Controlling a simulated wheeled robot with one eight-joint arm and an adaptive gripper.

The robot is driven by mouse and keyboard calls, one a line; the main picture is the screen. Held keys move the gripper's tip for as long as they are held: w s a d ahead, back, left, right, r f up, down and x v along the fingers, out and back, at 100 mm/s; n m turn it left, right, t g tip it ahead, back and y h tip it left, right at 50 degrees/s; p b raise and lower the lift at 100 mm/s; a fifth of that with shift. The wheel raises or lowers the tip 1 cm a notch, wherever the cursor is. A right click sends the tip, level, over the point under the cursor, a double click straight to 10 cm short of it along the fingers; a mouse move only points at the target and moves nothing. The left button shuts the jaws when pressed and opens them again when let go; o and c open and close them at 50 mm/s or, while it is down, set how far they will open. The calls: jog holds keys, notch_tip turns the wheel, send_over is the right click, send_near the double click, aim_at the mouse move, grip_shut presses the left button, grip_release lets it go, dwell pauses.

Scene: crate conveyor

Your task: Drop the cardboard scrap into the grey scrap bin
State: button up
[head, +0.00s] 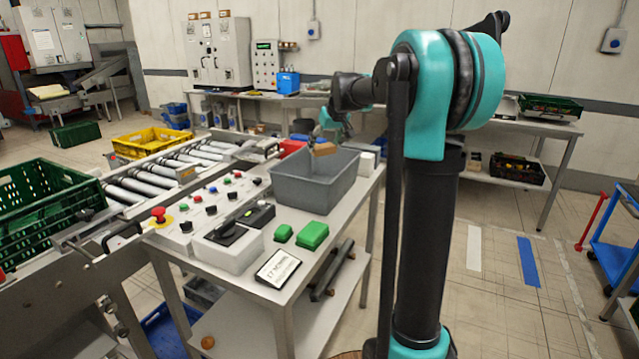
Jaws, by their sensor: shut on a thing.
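The cardboard scrap (325,149) is a small brown piece at the end of my arm in the head view. My gripper (322,140) is small in the picture and partly hidden. It is shut on the scrap and holds it over the grey scrap bin (292,190). The bin stands open at the top on the metal table. The scrap shows against the bin's far rim, and I cannot tell its exact height above the bin.
Next to the bin are a red box (292,147) and a white block (360,160). Green boxes (313,235) and a control panel (200,205) lie in front and left.

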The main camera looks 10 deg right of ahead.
jog(key=shift+f, duration=1.45)
jog(key=o, duration=0.9)
jog(key=v, duration=1.2)
